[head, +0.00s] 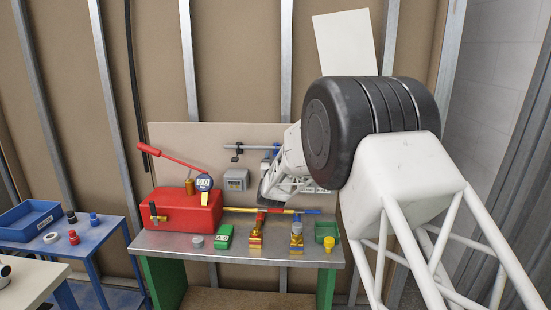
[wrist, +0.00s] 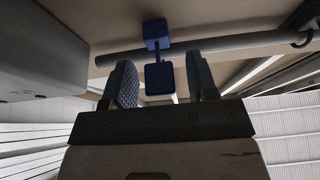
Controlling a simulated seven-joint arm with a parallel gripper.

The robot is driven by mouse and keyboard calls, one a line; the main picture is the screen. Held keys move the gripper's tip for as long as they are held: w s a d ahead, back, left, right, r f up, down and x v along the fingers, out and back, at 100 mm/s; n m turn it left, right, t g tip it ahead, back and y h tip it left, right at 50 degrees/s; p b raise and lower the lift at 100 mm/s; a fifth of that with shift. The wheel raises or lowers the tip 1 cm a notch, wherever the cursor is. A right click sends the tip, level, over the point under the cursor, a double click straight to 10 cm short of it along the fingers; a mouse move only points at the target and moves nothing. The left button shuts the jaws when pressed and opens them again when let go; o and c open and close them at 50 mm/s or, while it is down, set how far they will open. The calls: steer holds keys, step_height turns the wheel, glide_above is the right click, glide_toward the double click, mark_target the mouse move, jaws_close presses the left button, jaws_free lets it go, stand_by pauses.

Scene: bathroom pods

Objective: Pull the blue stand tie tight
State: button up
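The blue stand tie (wrist: 156,32) sits on a grey horizontal pipe (wrist: 225,42) in the wrist view. Its upper block is at the pipe, and a blue tab (wrist: 159,79) hangs below it. My gripper (wrist: 160,66) is open, with one ribbed finger on each side of the tab. Gaps show between the tab and both fingers, so it does not look gripped. In the head view a bit of blue (head: 277,148) shows at the right end of the pipe (head: 245,147), beside my arm. My arm hides most of that area, and the fingers are hard to make out there.
A grey meter box (head: 236,180) is on the backboard left of my gripper; a grey box also fills the wrist view's upper left (wrist: 40,45). Below, the metal bench (head: 165,243) holds a red pump (head: 180,212), brass valves (head: 256,238) and green blocks (head: 224,236). A black clip (head: 236,155) hangs on the pipe.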

jaws_close()
steer(key=shift+s, duration=0.1)
steer(key=s, duration=0.4)
steer(key=shift+s, duration=0.1)
stand_by(0.3)
steer(key=shift+o, duration=0.3)
jaws_free()
steer(key=v, duration=0.8)
